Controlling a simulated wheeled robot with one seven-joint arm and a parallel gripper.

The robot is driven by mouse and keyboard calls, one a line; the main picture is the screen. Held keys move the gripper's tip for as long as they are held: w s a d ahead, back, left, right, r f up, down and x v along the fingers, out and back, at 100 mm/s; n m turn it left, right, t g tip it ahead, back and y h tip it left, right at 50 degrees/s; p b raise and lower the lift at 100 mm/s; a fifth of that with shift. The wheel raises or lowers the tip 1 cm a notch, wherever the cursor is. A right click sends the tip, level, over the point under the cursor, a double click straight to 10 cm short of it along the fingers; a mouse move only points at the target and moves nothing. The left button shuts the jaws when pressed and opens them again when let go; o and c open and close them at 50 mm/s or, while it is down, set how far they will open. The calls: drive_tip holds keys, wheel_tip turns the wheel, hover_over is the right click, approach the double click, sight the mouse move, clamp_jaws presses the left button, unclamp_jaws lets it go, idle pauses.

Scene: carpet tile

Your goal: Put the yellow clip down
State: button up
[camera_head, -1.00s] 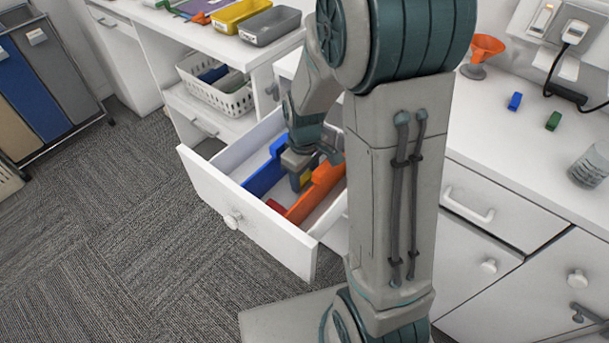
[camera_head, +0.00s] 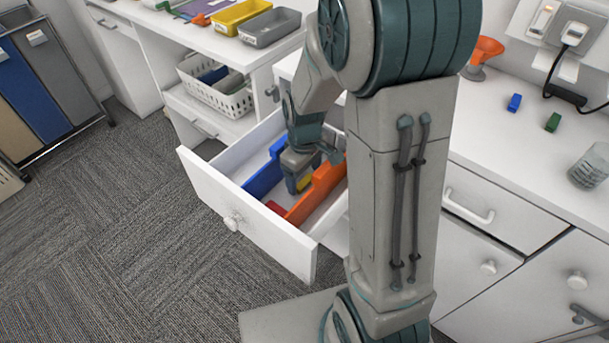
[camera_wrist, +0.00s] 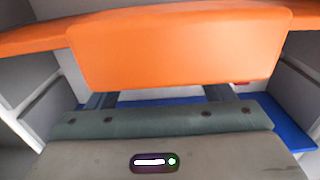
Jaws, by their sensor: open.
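The yellow clip (camera_head: 304,183) shows as a small patch inside the open drawer (camera_head: 247,220), between the blue divider (camera_head: 264,179) and the orange divider (camera_head: 314,194). My gripper (camera_head: 296,183) reaches down into the drawer right at the clip, with its jaws open. In the wrist view, my gripper's fingers (camera_wrist: 160,97) stand apart, and the orange divider (camera_wrist: 180,45) fills the upper middle. I cannot make out the clip there. Whether the clip touches a finger or rests on the drawer floor cannot be told.
A red item (camera_head: 274,207) lies in the drawer's front part. The drawer walls and both dividers stand close around my gripper.

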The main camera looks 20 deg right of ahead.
sight(304, 181)
wheel_tip(304, 181, up, 10)
drive_tip(key=p, duration=0.1)
drive_tip(key=s+r+m+t, duration=0.1)
drive_tip(key=s+r+m, duration=0.1)
drive_tip(key=s, duration=0.4)
drive_tip(key=s+r+m+t, duration=0.1)
drive_tip(key=s+r+m, duration=0.2)
drive_tip(key=s+m, duration=0.2)
drive_tip(key=shift+s+d+r, duration=0.25)
drive_tip(key=shift+s+d, duration=0.1)
drive_tip(key=shift+s, duration=0.75)
drive_tip(key=shift+c, duration=0.3)
